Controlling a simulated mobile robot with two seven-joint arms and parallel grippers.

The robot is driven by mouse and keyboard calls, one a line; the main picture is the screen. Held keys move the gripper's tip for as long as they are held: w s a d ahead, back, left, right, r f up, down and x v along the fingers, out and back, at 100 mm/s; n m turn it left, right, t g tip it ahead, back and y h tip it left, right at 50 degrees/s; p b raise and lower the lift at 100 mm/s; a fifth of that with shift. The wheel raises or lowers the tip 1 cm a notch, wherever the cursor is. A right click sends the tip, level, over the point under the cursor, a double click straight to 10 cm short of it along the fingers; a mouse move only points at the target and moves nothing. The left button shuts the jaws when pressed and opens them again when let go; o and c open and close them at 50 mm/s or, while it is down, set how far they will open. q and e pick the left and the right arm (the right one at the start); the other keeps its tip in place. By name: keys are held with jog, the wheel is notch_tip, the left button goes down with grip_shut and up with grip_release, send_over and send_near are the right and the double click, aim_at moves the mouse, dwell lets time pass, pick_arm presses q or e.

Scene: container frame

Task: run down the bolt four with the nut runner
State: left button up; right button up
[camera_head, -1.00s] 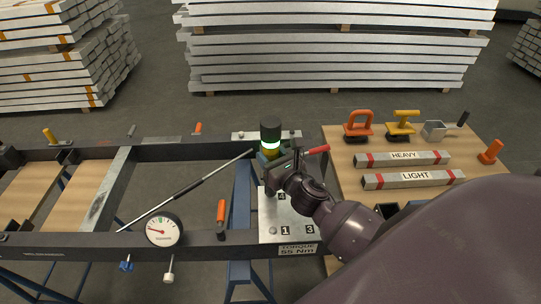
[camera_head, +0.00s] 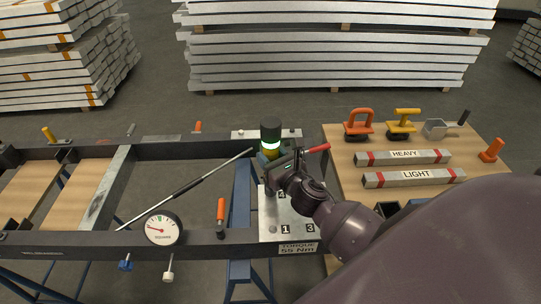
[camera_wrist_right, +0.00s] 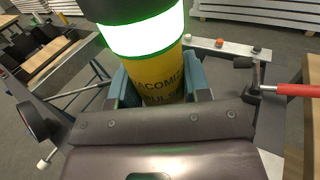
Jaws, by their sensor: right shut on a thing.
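My right gripper (camera_head: 272,163) is shut on the nut runner (camera_head: 270,133), a yellow-bodied tool with a black top and a lit green ring. The tool stands about upright over the far left part of the steel plate (camera_head: 296,205) at the frame's corner. In the right wrist view the blue-grey fingers (camera_wrist_right: 160,82) clasp the yellow body (camera_wrist_right: 158,72) from both sides. The label 4 (camera_head: 281,196) shows just below my gripper; labels 1 and 3 are nearer. Bolt four and the tool's lower end are hidden, so contact cannot be told. My left gripper is out of view.
A red-handled lever (camera_head: 315,148) sticks out right of the tool. A round gauge (camera_head: 163,228) and an orange-handled clamp (camera_head: 221,215) sit on the near rail. The wooden table (camera_head: 345,195) at right carries bars marked HEAVY (camera_head: 403,156) and LIGHT (camera_head: 414,177).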

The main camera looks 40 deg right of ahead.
aim_at(275, 151)
jog(key=shift+f, duration=0.3)
dwell(0.5)
jog(key=shift+f+b, duration=0.55)
jog(key=shift+b, duration=0.1)
dwell(0.3)
jog(key=shift+s+f, duration=0.1)
jog(key=shift+f, duration=0.05)
dwell(0.9)
jog(key=shift+p, duration=0.4)
jog(key=shift+r+p, duration=1.7)
jog(key=shift+r, duration=0.3)
jog(key=shift+r+p, duration=0.8)
